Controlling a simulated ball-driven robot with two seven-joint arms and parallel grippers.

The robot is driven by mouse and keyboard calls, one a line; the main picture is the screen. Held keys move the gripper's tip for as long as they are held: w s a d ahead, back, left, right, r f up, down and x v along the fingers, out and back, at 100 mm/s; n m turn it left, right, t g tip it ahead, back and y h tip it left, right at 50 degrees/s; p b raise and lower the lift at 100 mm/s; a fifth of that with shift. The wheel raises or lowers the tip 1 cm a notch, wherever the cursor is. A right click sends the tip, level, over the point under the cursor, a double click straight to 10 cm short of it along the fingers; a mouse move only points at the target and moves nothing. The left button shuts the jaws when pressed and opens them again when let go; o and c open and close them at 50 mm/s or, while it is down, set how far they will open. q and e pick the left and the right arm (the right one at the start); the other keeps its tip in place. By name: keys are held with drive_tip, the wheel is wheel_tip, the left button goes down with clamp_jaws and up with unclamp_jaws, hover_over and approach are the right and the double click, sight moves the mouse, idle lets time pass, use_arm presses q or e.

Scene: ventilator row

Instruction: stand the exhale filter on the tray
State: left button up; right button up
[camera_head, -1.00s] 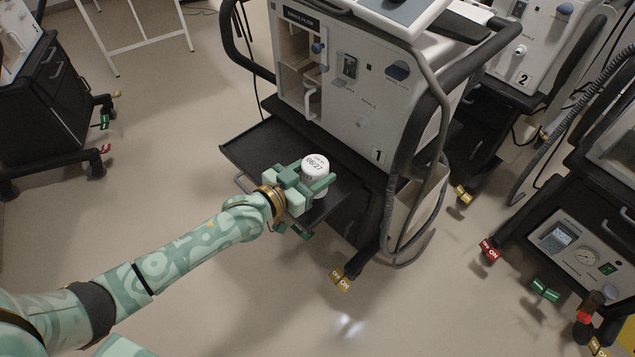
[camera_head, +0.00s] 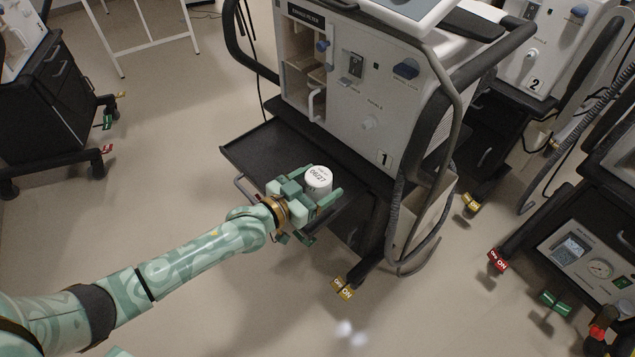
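The exhale filter, a white cylinder (camera_head: 318,180) with a round label reading 06/27 on its top, stands upright over the front right part of the black tray (camera_head: 255,150). The tray juts out from the front of ventilator 1. My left gripper (camera_head: 318,186) reaches in from the lower left, with one green finger on each side of the filter. The fingers look spread, the near one low in front of it. The filter's base is hidden behind the near finger, so its contact with the tray cannot be seen. My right gripper is not in view.
Ventilator 1 (camera_head: 352,95) rises right behind the tray, with an open compartment (camera_head: 303,62) at its upper left. Its hose (camera_head: 402,215) hangs at the right. Ventilator 2 (camera_head: 545,55) and another cart stand farther right. The tray's left part is bare.

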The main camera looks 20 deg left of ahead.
use_arm(q)
drive_tip(key=shift+r, duration=0.1)
